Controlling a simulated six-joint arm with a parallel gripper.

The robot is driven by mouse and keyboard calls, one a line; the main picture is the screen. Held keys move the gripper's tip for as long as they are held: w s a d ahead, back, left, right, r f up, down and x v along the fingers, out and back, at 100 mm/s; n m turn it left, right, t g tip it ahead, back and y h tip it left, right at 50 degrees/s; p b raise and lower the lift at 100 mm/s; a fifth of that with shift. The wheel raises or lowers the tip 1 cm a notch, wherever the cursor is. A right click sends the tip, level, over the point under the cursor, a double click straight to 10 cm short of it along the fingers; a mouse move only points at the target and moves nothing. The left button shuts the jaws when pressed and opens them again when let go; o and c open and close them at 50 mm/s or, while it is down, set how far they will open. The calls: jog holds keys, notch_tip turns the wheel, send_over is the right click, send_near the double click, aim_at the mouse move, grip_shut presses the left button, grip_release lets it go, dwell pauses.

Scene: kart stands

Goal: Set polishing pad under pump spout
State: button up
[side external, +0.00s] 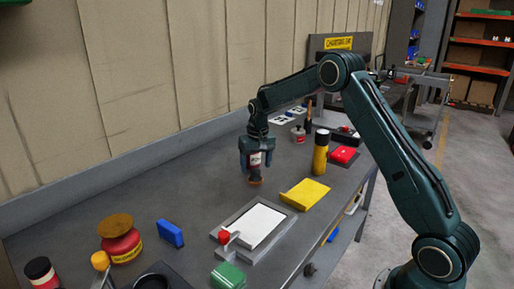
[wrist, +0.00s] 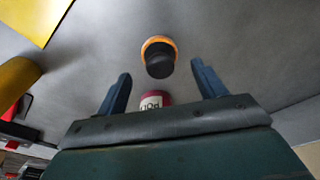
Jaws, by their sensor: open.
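A polishing pad, an orange disc with a black knob (wrist: 160,58), shows on the bench in the wrist view, between and beyond my fingertips. In the side view the pad (side external: 255,182) is just below my gripper (side external: 257,167). My gripper (wrist: 160,72) points down, open, with nothing held. A red container with a white label (wrist: 153,101) shows behind the pad in the wrist view, partly hidden by my gripper. In the side view its label (side external: 256,159) appears between my fingers. Its top is hidden, so I cannot tell whether it carries the pump spout.
A yellow tray (side external: 305,194) and a white-topped plate (side external: 256,224) lie nearer the front. A blue block (side external: 169,233) and red tub (side external: 121,243) are left.

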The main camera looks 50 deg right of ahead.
aim_at(257, 172)
notch_tip(257, 172, up, 8)
jog(key=shift+s+a+f, duration=0.15)
jog(key=shift+s+a, duration=0.05)
jog(key=shift+s, duration=0.25)
dwell(0.4)
